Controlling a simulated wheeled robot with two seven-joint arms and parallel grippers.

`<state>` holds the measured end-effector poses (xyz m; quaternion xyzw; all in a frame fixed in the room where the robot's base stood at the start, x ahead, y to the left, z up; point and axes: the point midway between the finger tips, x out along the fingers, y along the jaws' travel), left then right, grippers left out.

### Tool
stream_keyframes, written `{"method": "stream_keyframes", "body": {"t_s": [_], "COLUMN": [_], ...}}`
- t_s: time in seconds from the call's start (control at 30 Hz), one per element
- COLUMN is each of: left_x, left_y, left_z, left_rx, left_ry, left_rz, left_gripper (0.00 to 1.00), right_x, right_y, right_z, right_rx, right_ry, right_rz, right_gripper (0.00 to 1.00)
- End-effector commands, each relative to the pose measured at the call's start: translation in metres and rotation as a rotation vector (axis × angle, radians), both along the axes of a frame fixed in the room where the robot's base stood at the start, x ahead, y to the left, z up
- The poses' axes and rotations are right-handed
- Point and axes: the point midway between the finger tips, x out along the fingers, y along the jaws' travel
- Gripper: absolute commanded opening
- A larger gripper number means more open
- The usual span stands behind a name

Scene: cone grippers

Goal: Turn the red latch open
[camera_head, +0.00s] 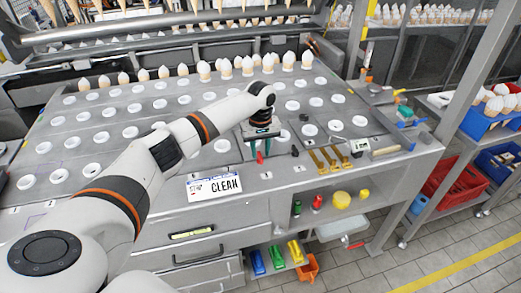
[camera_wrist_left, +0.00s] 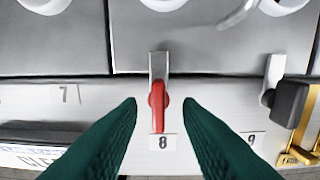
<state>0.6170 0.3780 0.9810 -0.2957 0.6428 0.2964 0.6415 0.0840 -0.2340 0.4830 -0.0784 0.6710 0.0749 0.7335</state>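The red latch (camera_wrist_left: 157,100) sits on a grey metal plate above the label 8 in the left wrist view, its narrow end pointing down toward the label. In the head view the red latch (camera_head: 260,157) shows just below my left gripper (camera_head: 261,136) at the table's front edge. My left gripper's green fingers (camera_wrist_left: 160,103) are open, one tip on each side of the latch in the picture, with visible gaps. I cannot tell how far above the panel the tips are. My right gripper is not in view.
A black-handled lever (camera_wrist_left: 289,103) stands to the right by label 9. Brass-coloured bars (camera_head: 329,160) lie right of the latch. A CLEAN sign (camera_head: 214,186) hangs to the left. Rows of white cup holders (camera_head: 222,146) cover the table behind, with cones along the back.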

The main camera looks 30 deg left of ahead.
Motion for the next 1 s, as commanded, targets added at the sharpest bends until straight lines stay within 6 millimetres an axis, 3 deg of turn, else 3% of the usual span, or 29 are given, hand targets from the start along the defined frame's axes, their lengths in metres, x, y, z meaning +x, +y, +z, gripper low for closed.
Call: {"method": "stream_keyframes", "body": {"t_s": [0.13,0.4,0.63,1.0], "left_x": [0.0,0.0,0.0,-0.001], "left_y": [0.0,0.0,0.0,0.0], "left_z": [-0.01,-0.011,-0.011,-0.01], "left_rx": [0.001,0.001,0.001,-0.001], "left_ry": [0.001,-0.001,-0.001,0.001], "left_rz": [0.0,0.0,0.0,-0.034], "left_gripper": [0.32,0.32,0.0,0.0], "right_x": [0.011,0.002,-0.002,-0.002], "right_y": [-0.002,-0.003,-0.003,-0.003], "right_z": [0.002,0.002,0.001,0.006], "right_rx": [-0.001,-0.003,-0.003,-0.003], "right_ry": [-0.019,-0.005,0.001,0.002], "right_rz": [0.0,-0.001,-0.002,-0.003], "right_gripper": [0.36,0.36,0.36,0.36]}}
